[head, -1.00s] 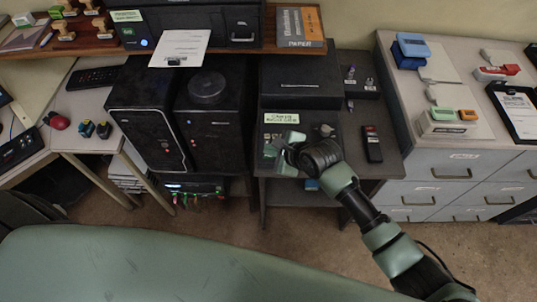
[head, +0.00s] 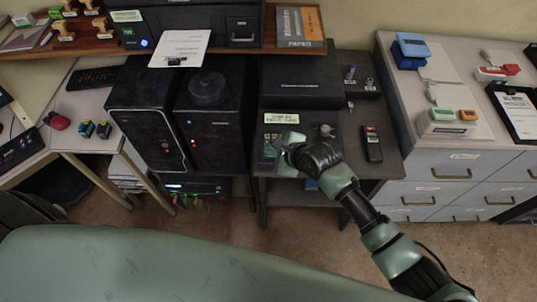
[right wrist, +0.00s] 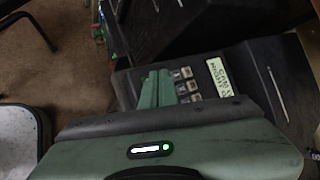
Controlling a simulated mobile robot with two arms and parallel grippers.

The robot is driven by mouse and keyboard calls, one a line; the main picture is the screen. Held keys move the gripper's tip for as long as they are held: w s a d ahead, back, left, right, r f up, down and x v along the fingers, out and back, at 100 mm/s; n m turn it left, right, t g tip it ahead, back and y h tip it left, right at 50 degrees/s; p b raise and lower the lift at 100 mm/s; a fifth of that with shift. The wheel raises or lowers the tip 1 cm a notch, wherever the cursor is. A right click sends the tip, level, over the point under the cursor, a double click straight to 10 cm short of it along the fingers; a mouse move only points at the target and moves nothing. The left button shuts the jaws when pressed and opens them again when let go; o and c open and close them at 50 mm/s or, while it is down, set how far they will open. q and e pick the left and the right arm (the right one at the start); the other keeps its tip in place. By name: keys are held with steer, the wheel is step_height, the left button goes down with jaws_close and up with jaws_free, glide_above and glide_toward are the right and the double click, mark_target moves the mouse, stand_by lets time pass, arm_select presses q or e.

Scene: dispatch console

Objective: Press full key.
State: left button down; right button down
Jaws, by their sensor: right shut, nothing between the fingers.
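A dark key panel with a pale label (head: 282,118) lies on the dark desk in the head view. In the right wrist view the label (right wrist: 218,75) shows beside a column of small light keys (right wrist: 187,86). Their markings are too small to read, so I cannot tell which is the full key. My right gripper (head: 284,146) is over the panel, shut and empty, and hides part of the keys. Its green fingers (right wrist: 156,88) show beside the keys in the wrist view; I cannot tell if they touch one. My left gripper is not in view.
A dark handset (head: 372,144) lies right of the panel. Two black computer towers (head: 215,138) stand to the left, and a black box (head: 300,82) is behind. Grey drawers (head: 440,168) stand at the right.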

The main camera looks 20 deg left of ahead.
mark_target(271, 158)
steer(key=shift+f, duration=0.3)
steer(key=shift+f, duration=0.4)
stand_by(0.7)
steer(key=shift+r+p, duration=0.8)
steer(key=shift+p, duration=0.35)
step_height(271, 158, up, 5)
steer(key=p, duration=0.5)
steer(key=shift+p, duration=0.4)
